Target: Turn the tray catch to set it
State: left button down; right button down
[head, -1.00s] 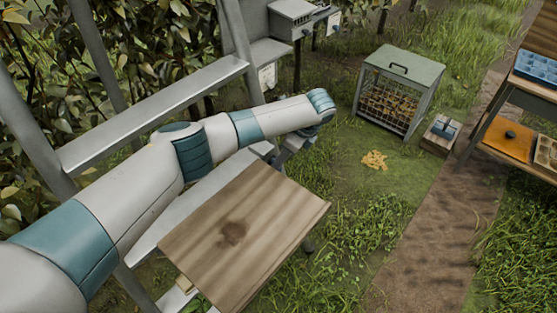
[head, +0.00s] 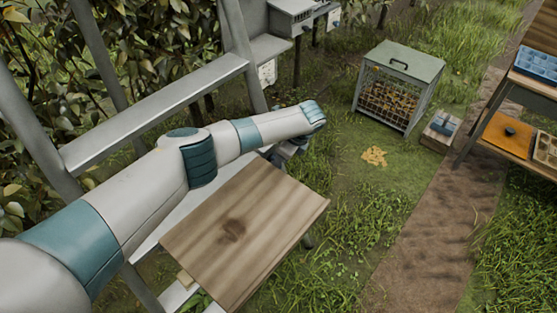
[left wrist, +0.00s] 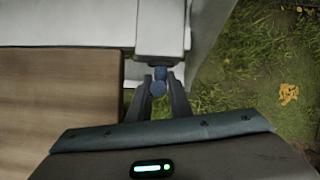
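The tray catch (left wrist: 158,87) shows in the left wrist view as a small blue knob below the end of a pale grey bracket (left wrist: 160,30). My left gripper (left wrist: 159,86) has a dark finger on each side of the knob, and the knob fills the gap between the tips. In the head view my left gripper (head: 290,152) is partly hidden by its own wrist, at the far edge of the wooden tray board (head: 270,235); the catch is hidden there. My right gripper is not in view.
A grey ladder-like frame (head: 155,115) stands at left beside leafy bushes. A mesh-fronted crate (head: 398,85) sits on the grass, with a yellow heap (head: 374,156) before it. A table (head: 510,138) with trays stands at right. Grass right of the board is open.

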pick_arm(q)
jog(key=shift+s+r+p, duration=0.1)
jog(key=shift+r+p, duration=0.05)
jog(key=shift+p, duration=0.45)
jog(key=t+h+p, duration=0.1)
jog(key=p, duration=0.1)
jog(key=shift+s+a+p, duration=0.1)
jog(key=shift+p, duration=0.3)
jog(key=shift+n+t, duration=0.3)
jog(key=shift+t, duration=0.3)
jog(key=shift+f, duration=0.2)
jog(key=c, duration=1.6)
grip_release()
jog(key=shift+c, duration=0.2)
jog(key=shift+f, duration=0.1)
